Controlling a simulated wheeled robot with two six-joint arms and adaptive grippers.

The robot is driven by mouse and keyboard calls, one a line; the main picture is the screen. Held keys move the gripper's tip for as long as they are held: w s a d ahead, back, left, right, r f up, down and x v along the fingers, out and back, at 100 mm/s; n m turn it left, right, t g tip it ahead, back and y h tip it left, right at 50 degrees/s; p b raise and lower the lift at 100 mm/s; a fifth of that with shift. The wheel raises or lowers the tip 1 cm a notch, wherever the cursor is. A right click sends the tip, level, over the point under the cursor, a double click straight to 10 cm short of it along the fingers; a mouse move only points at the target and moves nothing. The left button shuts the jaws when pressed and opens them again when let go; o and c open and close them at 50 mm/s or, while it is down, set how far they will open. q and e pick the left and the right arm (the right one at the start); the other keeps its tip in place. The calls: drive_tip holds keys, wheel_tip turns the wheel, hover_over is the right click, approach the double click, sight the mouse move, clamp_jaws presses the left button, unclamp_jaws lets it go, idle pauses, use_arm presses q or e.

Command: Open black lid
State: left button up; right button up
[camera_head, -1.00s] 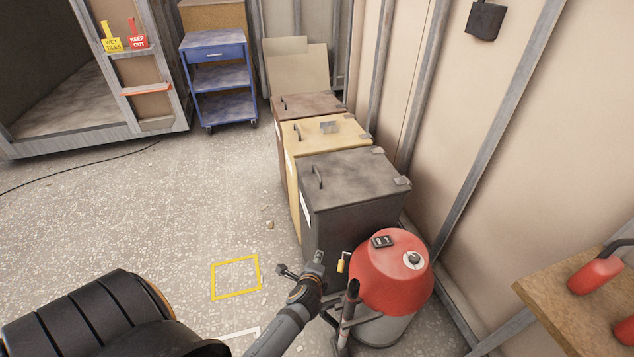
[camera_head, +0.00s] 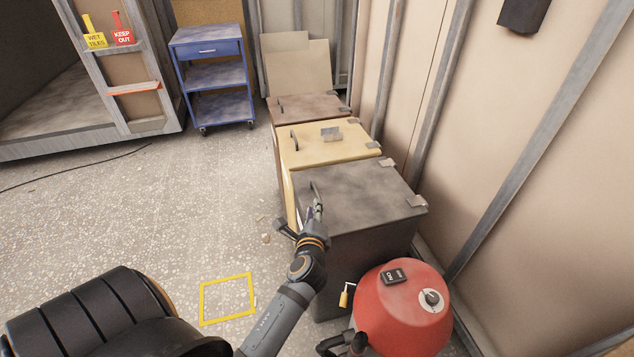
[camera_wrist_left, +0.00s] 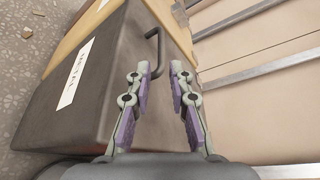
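The black lid (camera_head: 365,192) is closed on the dark bin (camera_head: 378,240), the nearest of three bins along the wall. Its bar handle (camera_head: 313,190) stands at the lid's left edge. In the left wrist view the handle (camera_wrist_left: 158,50) is just ahead of the fingertips, between their lines. My left gripper (camera_head: 314,211) is at the handle's near end in the head view. In the wrist view the left gripper (camera_wrist_left: 160,72) is open, with nothing between its purple pads. Contact with the handle cannot be told. My right gripper is not in view.
A red-topped drum (camera_head: 402,305) stands close in front of the dark bin. A yellow-lidded bin (camera_head: 330,150) and a brown-lidded bin (camera_head: 305,108) stand behind it. The wall is close on the right.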

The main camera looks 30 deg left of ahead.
sight(316, 190)
use_arm(q)
drive_tip(key=shift+w+a+r, duration=0.1)
drive_tip(key=shift+w+r, duration=0.05)
drive_tip(key=shift+w, duration=0.05)
drive_tip(key=b+x, duration=0.1)
drive_tip(key=x, duration=0.7)
drive_tip(key=shift+w, duration=0.1)
drive_tip(key=shift+w+a+f, duration=0.25)
drive_tip(key=shift+w+a, duration=0.15)
drive_tip(key=shift+w, duration=0.15)
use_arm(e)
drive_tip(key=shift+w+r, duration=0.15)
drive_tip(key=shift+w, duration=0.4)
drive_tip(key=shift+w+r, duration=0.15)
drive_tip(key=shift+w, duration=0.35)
use_arm(q)
clamp_jaws()
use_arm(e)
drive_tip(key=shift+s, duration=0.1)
